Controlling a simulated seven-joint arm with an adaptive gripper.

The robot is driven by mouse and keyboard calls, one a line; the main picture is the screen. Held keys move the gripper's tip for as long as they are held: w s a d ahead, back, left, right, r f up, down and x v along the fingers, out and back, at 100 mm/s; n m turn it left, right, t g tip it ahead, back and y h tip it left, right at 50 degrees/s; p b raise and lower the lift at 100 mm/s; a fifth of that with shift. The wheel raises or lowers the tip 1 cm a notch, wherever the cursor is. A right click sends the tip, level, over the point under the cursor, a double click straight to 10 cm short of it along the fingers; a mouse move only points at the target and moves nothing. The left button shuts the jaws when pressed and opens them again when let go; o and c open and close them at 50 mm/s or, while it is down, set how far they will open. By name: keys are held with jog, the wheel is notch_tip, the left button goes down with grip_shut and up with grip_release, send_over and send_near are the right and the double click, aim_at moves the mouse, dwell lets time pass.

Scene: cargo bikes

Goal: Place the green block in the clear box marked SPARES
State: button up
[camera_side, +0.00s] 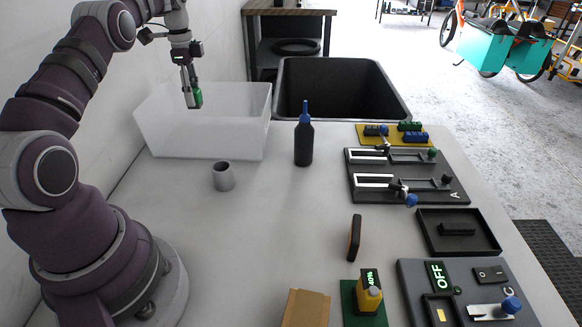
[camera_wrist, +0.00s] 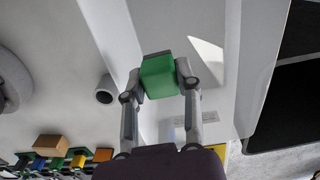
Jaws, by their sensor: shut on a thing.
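My gripper (camera_side: 192,99) is shut on the green block (camera_side: 198,98) and holds it in the air. In the wrist view the green block (camera_wrist: 160,78) sits between the two fingertips (camera_wrist: 159,88). The clear box (camera_side: 205,150) stands at the back left of the table, whitish and see-through. The block appears over the box's opening, near its rim height in the side view; the exact height is unclear. In the wrist view the box's wall (camera_wrist: 108,28) runs beside the block.
A large black bin (camera_side: 400,108) stands right of the box. A dark bottle with a blue spout (camera_side: 303,145) and a grey cup (camera_side: 223,177) stand in front. Fixtures, a black tray (camera_side: 428,240) and a yellow plate (camera_side: 365,138) holding blocks line the right side.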

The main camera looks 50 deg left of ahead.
jog(key=f, duration=0.7)
jog(key=s+a+f, duration=0.1)
jog(key=f, duration=0.2)
jog(key=shift+f, duration=0.35)
jog(key=shift+f, duration=0.1)
jog(key=o, duration=0.9)
jog(key=shift+o, duration=0.2)
